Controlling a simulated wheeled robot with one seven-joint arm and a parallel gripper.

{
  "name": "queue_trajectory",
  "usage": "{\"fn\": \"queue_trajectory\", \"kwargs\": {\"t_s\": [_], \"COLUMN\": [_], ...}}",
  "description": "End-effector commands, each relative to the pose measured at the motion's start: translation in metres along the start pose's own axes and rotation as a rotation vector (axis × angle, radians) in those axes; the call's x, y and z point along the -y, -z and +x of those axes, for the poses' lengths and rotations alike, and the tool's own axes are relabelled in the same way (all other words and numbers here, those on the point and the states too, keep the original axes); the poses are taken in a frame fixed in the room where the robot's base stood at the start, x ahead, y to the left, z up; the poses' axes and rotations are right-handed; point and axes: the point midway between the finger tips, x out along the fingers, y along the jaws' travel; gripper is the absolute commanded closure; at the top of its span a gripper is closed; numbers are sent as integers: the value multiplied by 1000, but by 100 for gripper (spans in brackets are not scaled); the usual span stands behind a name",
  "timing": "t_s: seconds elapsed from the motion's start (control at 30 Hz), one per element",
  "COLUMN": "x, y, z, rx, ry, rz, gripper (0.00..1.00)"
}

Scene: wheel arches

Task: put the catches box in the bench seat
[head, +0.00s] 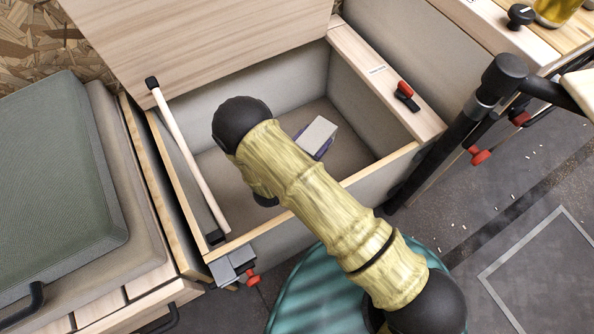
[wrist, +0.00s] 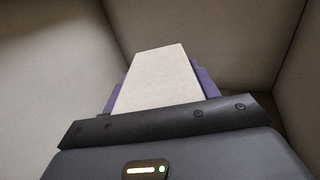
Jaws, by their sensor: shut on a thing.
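The bench seat (head: 285,238) is an open box with grey-lined walls, and its wooden lid (head: 200,45) is raised at the back. A small box (head: 318,134), pale on top, is inside the opening; I take it as the catches box. In the wrist view the box (wrist: 158,80) shows a cream top with purple at both sides. My gripper (wrist: 155,112) is shut on it, and its dark edge hides the box's near end. In the head view my arm hides the gripper. I cannot tell whether the box touches the floor of the seat.
A pale stay rod (head: 188,155) stands along the left side of the opening. A wooden ledge with a red-and-black knob (head: 405,92) runs along the right. Green cushions (head: 60,180) lie at left. A black post (head: 440,150) stands at right.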

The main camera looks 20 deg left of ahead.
Motion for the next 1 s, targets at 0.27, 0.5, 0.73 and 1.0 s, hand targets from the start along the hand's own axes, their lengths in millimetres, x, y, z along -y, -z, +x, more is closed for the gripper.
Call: {"fn": "queue_trajectory", "kwargs": {"t_s": [0.27, 0.5, 0.73, 1.0], "x": [0, 0, 1, -3], "y": [-1, 28, 60, 60], "z": [1, 1, 2, -3], "rx": [2, 0, 2, 2], "ry": [2, 1, 3, -9], "rz": [1, 0, 1, 1], "gripper": [74, 74, 74, 74]}}
